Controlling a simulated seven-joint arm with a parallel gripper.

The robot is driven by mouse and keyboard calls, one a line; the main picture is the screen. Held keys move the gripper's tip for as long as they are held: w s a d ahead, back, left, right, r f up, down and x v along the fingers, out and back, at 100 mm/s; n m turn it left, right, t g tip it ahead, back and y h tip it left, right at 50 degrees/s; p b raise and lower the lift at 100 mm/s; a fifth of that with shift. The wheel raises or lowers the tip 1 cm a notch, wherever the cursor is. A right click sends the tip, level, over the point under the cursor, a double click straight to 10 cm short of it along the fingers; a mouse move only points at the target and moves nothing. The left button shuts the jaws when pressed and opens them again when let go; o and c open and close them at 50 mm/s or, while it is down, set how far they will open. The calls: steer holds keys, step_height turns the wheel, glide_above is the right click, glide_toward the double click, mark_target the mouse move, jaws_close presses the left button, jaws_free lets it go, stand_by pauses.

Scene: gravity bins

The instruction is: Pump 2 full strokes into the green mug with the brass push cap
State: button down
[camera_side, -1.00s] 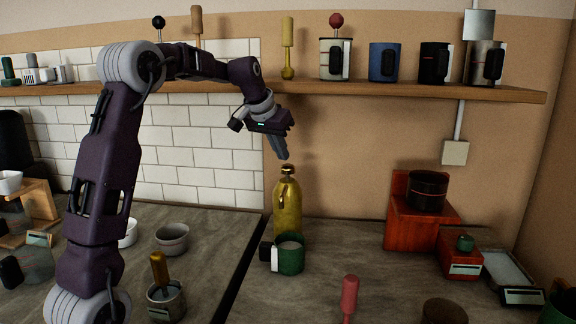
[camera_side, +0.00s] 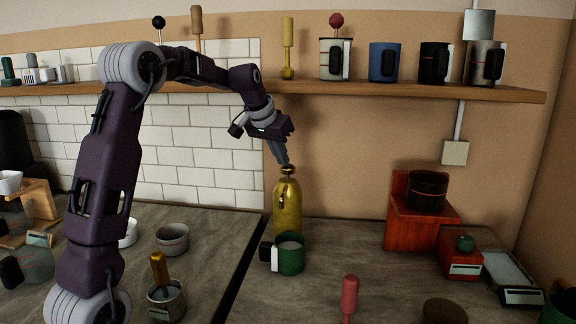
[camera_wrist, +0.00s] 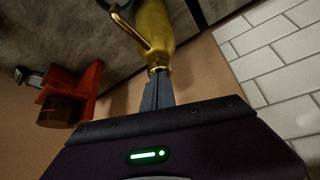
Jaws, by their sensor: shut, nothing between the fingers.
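A brass pump bottle (camera_side: 287,208) with a push cap (camera_side: 288,168) stands upright on the counter. The green mug (camera_side: 291,256) stands just in front of the bottle, with something pale inside. My gripper (camera_side: 285,161) is shut and empty, pointing down with its fingertips at the top of the cap; they look to be touching it. In the wrist view the closed fingers (camera_wrist: 157,76) reach the top of the brass bottle (camera_wrist: 154,30), hiding most of the cap. The bottle's spout (camera_wrist: 130,30) and part of the green mug (camera_wrist: 118,6) show there too.
A wooden shelf (camera_side: 400,88) with several mugs runs behind and above. A red stand with a black pot (camera_side: 428,190) and a red scale (camera_side: 460,262) are at right. A pink-handled tool (camera_side: 349,296) stands in front. A grey bowl (camera_side: 172,238) is at left.

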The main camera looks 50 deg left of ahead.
steer(key=shift+f, duration=1.2)
steer(key=shift+r, duration=1.55)
steer(key=shift+f, duration=0.1)
steer(key=shift+f, duration=1.45)
steer(key=shift+r, duration=1.55)
